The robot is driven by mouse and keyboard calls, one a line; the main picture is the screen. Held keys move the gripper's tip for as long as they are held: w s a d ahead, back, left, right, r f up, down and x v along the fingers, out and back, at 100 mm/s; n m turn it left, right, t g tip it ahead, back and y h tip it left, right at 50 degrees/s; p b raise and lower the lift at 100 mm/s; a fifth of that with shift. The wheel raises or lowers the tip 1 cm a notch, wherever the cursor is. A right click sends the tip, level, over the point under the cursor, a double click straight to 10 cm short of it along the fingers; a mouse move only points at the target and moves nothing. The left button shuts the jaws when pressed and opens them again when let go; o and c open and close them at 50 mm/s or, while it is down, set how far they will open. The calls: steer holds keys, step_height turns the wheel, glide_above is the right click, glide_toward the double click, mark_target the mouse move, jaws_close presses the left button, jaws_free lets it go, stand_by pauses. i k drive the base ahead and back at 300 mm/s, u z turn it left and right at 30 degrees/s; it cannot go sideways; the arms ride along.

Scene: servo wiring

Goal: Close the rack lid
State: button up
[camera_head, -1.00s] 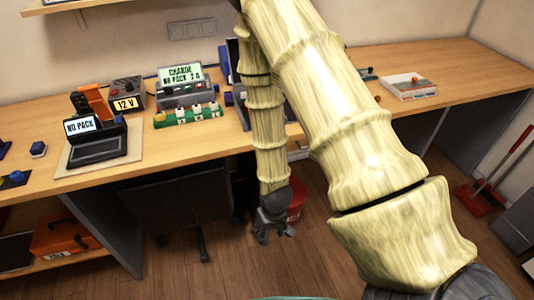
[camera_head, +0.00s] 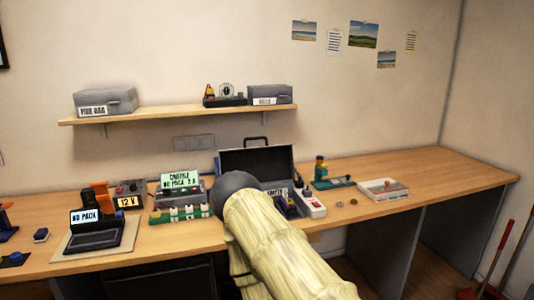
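A dark grey case with its lid (camera_head: 256,163) raised stands on the bench behind my arm; it looks like the rack, though I cannot confirm this. The lid stands upright at the back, with a black handle above it. A partly covered label shows on the case. My arm hides the left and front of the case body, and what shows inside is too small to tell. My gripper is not visible; only my pale arm link and a dark round joint show, in front of the case.
Left of my arm are a charger (camera_head: 180,190), a green strip of blocks (camera_head: 178,214) and a NO PACK unit (camera_head: 95,232). To the right are a white-and-red power strip (camera_head: 312,204), a green-and-blue device (camera_head: 328,178) and a white tray (camera_head: 384,189). The bench's right end is clear.

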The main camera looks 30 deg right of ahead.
mark_target(269, 165)
steer(key=z, duration=0.5)
steer(key=i, duration=0.55)
steer(key=z, duration=0.55)
steer(key=i, duration=0.9)
steer(key=z, duration=0.4)
steer(key=k, duration=0.9)
steer(key=u, duration=0.4)
